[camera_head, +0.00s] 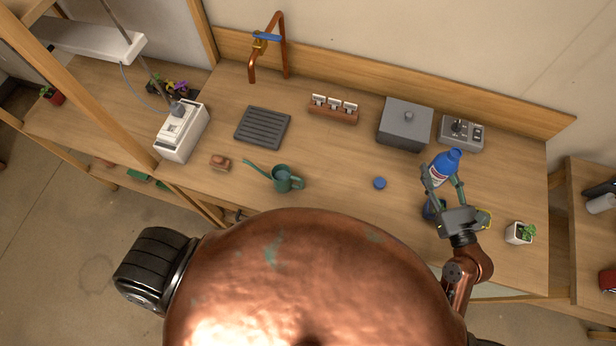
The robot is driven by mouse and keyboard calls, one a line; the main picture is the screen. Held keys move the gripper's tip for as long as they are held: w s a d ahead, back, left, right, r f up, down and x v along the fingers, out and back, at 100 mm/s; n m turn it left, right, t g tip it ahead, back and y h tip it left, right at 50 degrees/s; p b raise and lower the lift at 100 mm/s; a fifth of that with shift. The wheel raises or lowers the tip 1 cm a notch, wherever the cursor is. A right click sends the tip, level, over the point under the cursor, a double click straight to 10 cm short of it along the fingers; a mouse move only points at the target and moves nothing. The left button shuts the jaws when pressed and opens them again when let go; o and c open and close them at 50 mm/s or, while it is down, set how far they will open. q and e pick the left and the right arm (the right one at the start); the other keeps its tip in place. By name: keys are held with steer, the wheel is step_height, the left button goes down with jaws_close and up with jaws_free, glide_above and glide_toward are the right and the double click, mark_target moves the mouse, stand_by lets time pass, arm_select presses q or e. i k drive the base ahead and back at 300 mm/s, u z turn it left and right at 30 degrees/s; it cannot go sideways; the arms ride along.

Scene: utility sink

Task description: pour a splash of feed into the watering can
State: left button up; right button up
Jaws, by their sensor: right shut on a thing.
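The green watering can (285,180) stands on the wooden counter left of the middle, its long spout pointing left. A blue bottle (447,160) with a white and red label, seemingly the feed, is in my right gripper (442,180) on the right side of the counter. The gripper's fingers are shut around the bottle, which leans to the right in the picture. A round blue cap (380,183) lies on the counter between can and bottle. The bottle is well away from the can. My left gripper is out of view.
A dark blue object (432,209) is partly hidden under my right gripper. A grey box (405,124), a control box (461,133) and a small rack (334,109) stand behind. A potted plant (520,233) is at right. A copper tap (269,48) rises behind the drain grate (262,127).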

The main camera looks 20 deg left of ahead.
mark_target(282, 176)
steer(key=z, duration=0.5)
steer(key=k, duration=1.2)
steer(key=z, duration=0.05)
steer(key=i, duration=0.4)
steer(key=u, duration=0.8)
steer(key=i, duration=0.45)
steer(key=u, duration=0.3)
